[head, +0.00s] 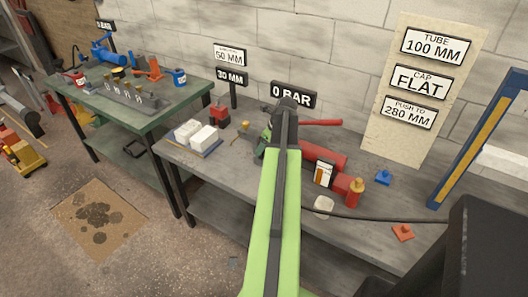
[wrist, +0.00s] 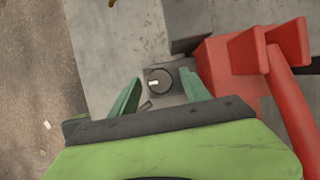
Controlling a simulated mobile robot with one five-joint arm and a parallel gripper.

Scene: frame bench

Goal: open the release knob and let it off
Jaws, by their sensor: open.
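The release knob (wrist: 158,81) is a small round dark dial with a pale mark, on a grey block in the wrist view. My gripper (wrist: 160,75) has its two green fingers apart, one to the left and one to the right of the knob. I cannot tell whether either finger touches it. The red pump body (wrist: 230,62) stands just right of the knob. In the head view my arm hides the knob and most of my gripper. The pump's red handle (head: 320,122) and red cylinder (head: 323,157) show there.
A black sign (head: 293,95) reads 0 BAR behind the pump. White blocks (head: 197,134) lie on the grey bench (head: 222,172) to the left. A blue frame (head: 480,135) stands at right.

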